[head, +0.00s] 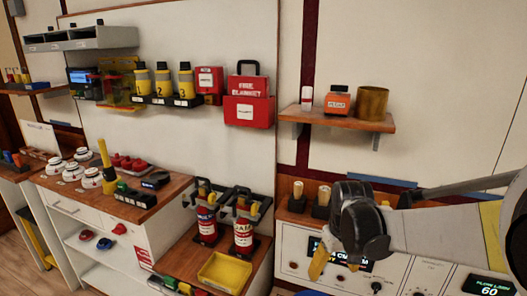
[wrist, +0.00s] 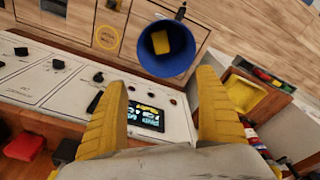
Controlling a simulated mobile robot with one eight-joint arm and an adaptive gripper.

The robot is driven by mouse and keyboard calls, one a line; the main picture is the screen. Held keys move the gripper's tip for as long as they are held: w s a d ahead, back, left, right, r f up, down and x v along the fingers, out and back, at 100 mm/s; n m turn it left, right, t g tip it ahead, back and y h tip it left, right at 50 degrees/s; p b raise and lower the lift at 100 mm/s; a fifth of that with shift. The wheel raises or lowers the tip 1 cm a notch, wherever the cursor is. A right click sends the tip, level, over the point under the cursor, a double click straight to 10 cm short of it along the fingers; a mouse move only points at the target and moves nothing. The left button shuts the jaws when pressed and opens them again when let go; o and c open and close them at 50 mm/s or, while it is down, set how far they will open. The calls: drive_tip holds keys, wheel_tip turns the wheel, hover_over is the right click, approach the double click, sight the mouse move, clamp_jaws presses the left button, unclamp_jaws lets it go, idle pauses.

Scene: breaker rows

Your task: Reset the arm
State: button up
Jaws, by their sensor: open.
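My gripper (head: 320,262) is at the lower right in the head view, in front of the white control panel (head: 425,272). My arm reaches in from the right edge. In the wrist view, the two yellow fingers of my gripper (wrist: 161,80) stand wide apart with nothing between them. Beyond the fingers are the panel's lit display (wrist: 146,115) and a round blue bin (wrist: 147,62) with a yellow block (wrist: 159,41) inside. My gripper appears apart from both. Part of the panel is hidden behind my arm in the head view.
A wooden shelf (head: 340,122) with a brown cylinder (head: 372,103) hangs above my arm. A yellow tray (head: 224,270) and two fire extinguishers (head: 206,222) (head: 243,232) stand left of my gripper. Farther left is a cabinet (head: 130,210) with several small items.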

drive_tip(key=s+r+m+t, duration=0.1)
drive_tip(key=s+r+t, duration=0.2)
drive_tip(key=s, duration=0.5)
drive_tip(key=s+r+m+t, duration=0.1)
drive_tip(key=s+r+t, duration=0.1)
drive_tip(key=s+r, duration=0.4)
drive_tip(key=shift+s+t, duration=0.4)
drive_tip(key=shift+s, duration=1.15)
drive_tip(key=shift+a, duration=0.1)
